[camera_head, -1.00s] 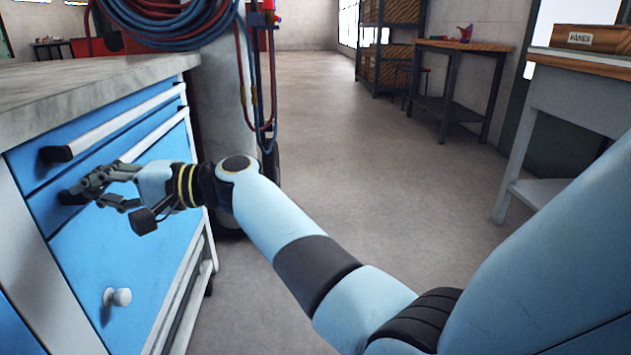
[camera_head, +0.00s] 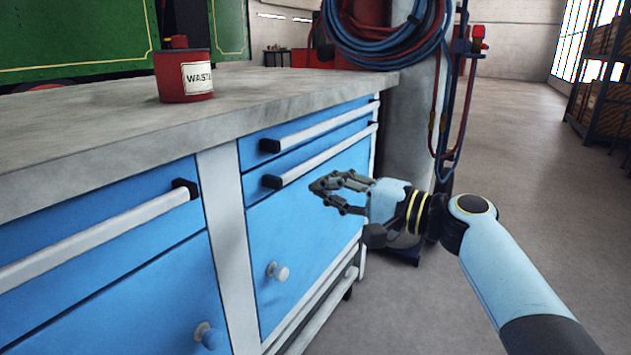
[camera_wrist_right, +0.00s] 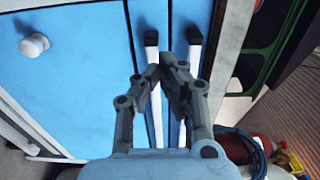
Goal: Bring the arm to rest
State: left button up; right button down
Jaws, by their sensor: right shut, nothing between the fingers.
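My right gripper (camera_head: 325,192) is in front of the blue workbench cabinet (camera_head: 310,235), just below the lower drawer's white handle (camera_head: 325,153). Its fingers are shut with nothing between them. In the right wrist view the closed fingertips (camera_wrist_right: 171,62) show in front of the white drawer handles (camera_wrist_right: 185,75); I cannot tell whether they touch. My right arm (camera_head: 510,275) reaches in from the lower right. My left gripper is not in view.
The grey worktop (camera_head: 260,105) carries a red waste tin (camera_head: 184,76). A gas cylinder (camera_head: 408,120) with coiled hoses (camera_head: 385,40) stands behind the gripper. Open floor (camera_head: 530,150) lies to the right.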

jog(key=v, duration=0.6)
jog(key=s+d+f+g+h, duration=0.3)
jog(key=s+f+h, duration=0.1)
jog(key=s+f, duration=1.05)
jog(key=s+d+f+g+h, duration=0.2)
jog(key=s+f+g+h, duration=0.1)
jog(key=s+f, duration=1.1)
jog(key=s+d+f+n+g+h+p, duration=0.1)
jog(key=s+d+f+n+g+h, duration=0.1)
jog(key=s+d+f+n+h, duration=0.45)
jog(key=s+d+f+n+g+h+p, duration=0.1)
jog(key=s+d+f+g+h, duration=0.15)
jog(key=s+d, duration=0.65)
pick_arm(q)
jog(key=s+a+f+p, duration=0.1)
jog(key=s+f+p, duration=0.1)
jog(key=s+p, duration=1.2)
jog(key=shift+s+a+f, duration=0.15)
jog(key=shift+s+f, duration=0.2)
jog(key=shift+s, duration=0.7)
pick_arm(e)
jog(key=s, duration=1.4)
jog(key=shift+d+t, duration=0.2)
jog(key=shift+t, duration=0.25)
